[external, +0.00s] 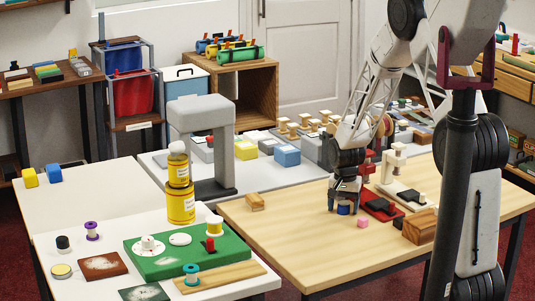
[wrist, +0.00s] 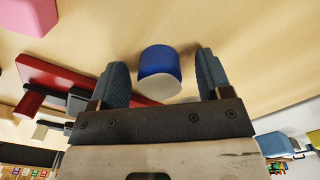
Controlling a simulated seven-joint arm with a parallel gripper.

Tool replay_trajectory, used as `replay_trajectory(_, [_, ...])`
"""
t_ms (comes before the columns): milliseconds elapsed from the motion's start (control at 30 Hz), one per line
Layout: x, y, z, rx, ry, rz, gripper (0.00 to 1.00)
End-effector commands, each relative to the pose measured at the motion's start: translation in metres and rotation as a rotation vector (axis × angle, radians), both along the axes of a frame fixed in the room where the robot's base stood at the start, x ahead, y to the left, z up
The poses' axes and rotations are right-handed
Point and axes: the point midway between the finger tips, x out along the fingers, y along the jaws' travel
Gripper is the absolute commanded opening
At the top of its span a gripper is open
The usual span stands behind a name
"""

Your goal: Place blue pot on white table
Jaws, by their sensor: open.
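The blue pot (wrist: 160,62) is a small blue cylinder with a pale end, on the wooden table. In the external view its blue side (external: 344,210) shows just under my gripper (external: 344,200). In the wrist view the pot lies between the two spread fingers of my gripper (wrist: 161,68), with a visible gap on each side. My gripper is open and low over the wooden table. The white table (external: 75,200) stands to the left in the external view, with several items on it.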

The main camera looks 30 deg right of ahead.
Motion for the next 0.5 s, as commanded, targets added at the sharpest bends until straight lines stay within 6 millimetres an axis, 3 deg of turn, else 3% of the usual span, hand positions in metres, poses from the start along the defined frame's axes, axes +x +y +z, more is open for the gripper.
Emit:
replay_trajectory(433, [0.0000,0.0000,0.0002,0.000,0.000,0.000,0.72])
replay_trajectory(500, [-0.0001,0.0001,0.0002,0.000,0.000,0.000,0.63])
